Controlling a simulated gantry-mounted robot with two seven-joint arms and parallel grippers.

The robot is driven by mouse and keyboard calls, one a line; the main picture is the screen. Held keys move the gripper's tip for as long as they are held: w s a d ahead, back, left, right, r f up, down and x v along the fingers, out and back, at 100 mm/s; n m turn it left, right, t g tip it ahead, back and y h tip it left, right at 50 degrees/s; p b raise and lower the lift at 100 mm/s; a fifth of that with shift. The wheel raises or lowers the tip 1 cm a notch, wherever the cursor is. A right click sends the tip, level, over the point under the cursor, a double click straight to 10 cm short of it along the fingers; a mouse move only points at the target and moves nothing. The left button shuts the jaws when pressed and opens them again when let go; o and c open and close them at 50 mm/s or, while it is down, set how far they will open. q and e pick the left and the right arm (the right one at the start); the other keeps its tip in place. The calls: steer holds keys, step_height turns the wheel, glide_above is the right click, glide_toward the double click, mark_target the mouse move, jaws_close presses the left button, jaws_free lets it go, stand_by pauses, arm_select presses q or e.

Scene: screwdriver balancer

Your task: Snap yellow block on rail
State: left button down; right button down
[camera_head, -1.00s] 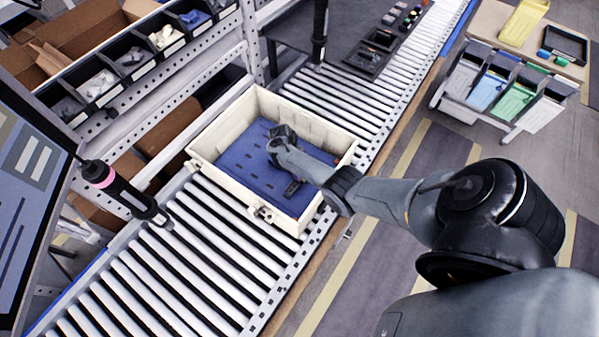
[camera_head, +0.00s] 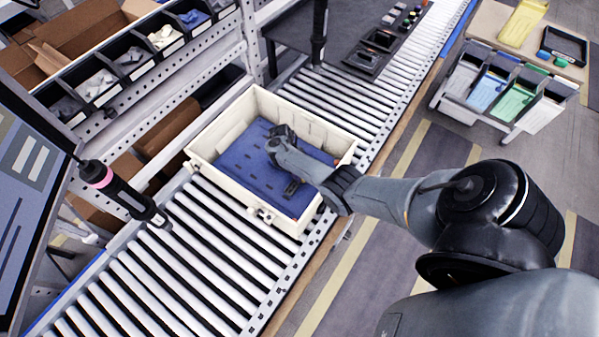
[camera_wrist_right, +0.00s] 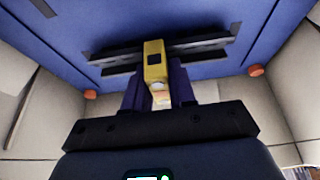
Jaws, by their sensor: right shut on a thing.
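The yellow block (camera_wrist_right: 155,62) is between the fingers of my right gripper (camera_wrist_right: 158,88) in the right wrist view. The gripper is shut on it. The black rail (camera_wrist_right: 205,40) lies across the blue floor just beyond the block, which overlaps the rail in the picture. I cannot tell whether the block is seated on it or only touches it. In the head view my right gripper (camera_head: 281,134) reaches down into the cream crate (camera_head: 222,118); the block is hidden there. My left gripper is not in view.
The crate's walls stand around the gripper. A small dark piece (camera_head: 291,188) is on the blue crate floor (camera_head: 262,180). The crate rests on a roller conveyor (camera_head: 215,265). A screwdriver with a pink ring (camera_head: 120,190) hangs at the left. Parts bins (camera_head: 130,62) line the shelf behind.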

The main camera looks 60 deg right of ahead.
steer(key=shift+x, duration=0.9)
steer(key=shift+s+d+f+b, duration=0.1)
steer(key=shift+f+b, duration=0.15)
steer(key=shift+b, duration=0.05)
stand_by(0.6)
steer(key=c, duration=1)
jaws_free()
steer(key=shift+o, duration=0.3)
steer(key=shift+r, duration=0.25)
steer(key=shift+o, duration=0.5)
steer(key=v, duration=0.2)
steer(key=p+v, duration=0.1)
steer(key=v, duration=0.1)
steer(key=shift+w+a+f, duration=0.1)
steer(key=shift+w+a, duration=0.15)
steer(key=shift+w, duration=0.05)
steer(key=p+v, duration=0.2)
steer(key=v, duration=0.6)
steer(key=shift+d+r, duration=0.35)
steer(key=shift+s+r, duration=0.1)
